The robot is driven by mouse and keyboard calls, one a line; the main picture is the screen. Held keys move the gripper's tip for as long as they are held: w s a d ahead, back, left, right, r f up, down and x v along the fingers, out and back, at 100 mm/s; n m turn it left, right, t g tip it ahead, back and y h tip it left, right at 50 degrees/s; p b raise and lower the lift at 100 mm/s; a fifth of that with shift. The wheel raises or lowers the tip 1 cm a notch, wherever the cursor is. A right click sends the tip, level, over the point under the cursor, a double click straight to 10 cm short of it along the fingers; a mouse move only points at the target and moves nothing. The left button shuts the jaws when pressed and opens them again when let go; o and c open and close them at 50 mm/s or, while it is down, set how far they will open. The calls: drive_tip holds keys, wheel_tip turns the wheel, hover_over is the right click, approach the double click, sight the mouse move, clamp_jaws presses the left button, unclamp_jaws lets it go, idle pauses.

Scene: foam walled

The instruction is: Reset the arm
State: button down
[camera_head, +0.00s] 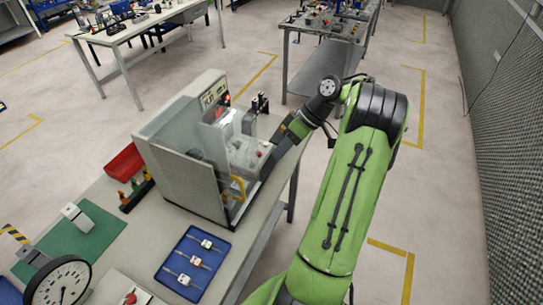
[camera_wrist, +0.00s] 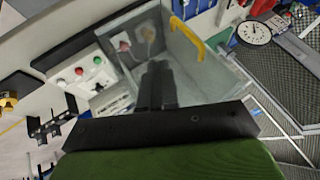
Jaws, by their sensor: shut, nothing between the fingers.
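My green arm reaches up and bends over to the grey walled machine (camera_head: 185,150) on the workbench. In the head view my gripper (camera_head: 278,152) is at the right side of the machine, and its fingertips are hard to make out there. In the wrist view the dark fingers (camera_wrist: 157,75) are together and empty. They point toward the clear-walled enclosure of the machine (camera_wrist: 205,75); I cannot tell whether they touch anything. A yellow handle (camera_wrist: 187,38) is on the enclosure, and it also shows in the head view (camera_head: 238,187).
On the bench are a blue tray (camera_head: 172,281) with several small tools, a red bin (camera_head: 124,161), a green mat (camera_head: 85,235) and a dial gauge (camera_head: 58,284). Other tables stand behind. The floor to the right is clear up to a mesh wall (camera_head: 500,150).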

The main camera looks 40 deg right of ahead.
drive_tip(key=w+a+r+h+b, duration=0.1)
drive_tip(key=a+r, duration=0.2)
drive_tip(key=a, duration=0.3)
drive_tip(key=w+a+r+g+h, duration=0.1)
drive_tip(key=a+r, duration=0.1)
drive_tip(key=a, duration=0.4)
drive_tip(key=a+r+h+b, duration=0.1)
drive_tip(key=a+r, duration=0.2)
drive_tip(key=a, duration=0.3)
drive_tip(key=s+a+m+t+h, duration=0.1)
drive_tip(key=s+a, duration=0.3)
drive_tip(key=s, duration=0.3)
drive_tip(key=s+a+m+t+h, duration=0.1)
drive_tip(key=s+a+m+h, duration=0.1)
drive_tip(key=s+a, duration=0.3)
drive_tip(key=s+b, duration=0.1)
drive_tip(key=s, duration=0.2)
drive_tip(key=shift+s+a+t, duration=0.2)
drive_tip(key=shift+s+t, duration=0.05)
drive_tip(key=shift+t, duration=0.15)
drive_tip(key=shift+r, duration=0.1)
